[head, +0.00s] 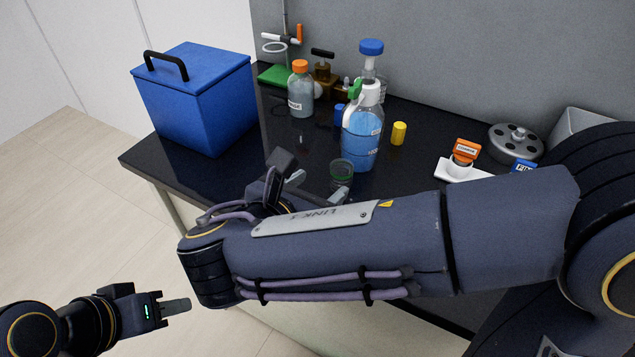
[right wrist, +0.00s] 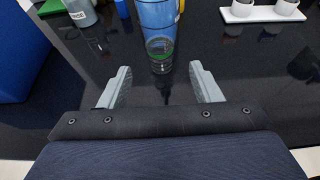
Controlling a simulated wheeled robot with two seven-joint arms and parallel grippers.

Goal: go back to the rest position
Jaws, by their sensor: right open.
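My right arm reaches across the head view from the right, over the black bench. My right gripper (head: 316,186) is open, its two fingers apart with nothing between them; the right wrist view also shows it open (right wrist: 160,82). A small clear jar with a green band (head: 341,172) stands just beyond the fingertips, and it shows in the right wrist view (right wrist: 160,56). My left gripper (head: 176,306) is low at the left, over the floor in front of the bench and holding nothing visible. Its finger gap cannot be made out.
A blue lidded box (head: 200,105) stands at the bench's left end. A blue wash bottle (head: 362,140), a yellow vial (head: 399,133) and an orange-capped bottle (head: 300,95) stand behind the jar. A white holder (head: 452,173) and grey rotor (head: 515,143) are at right.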

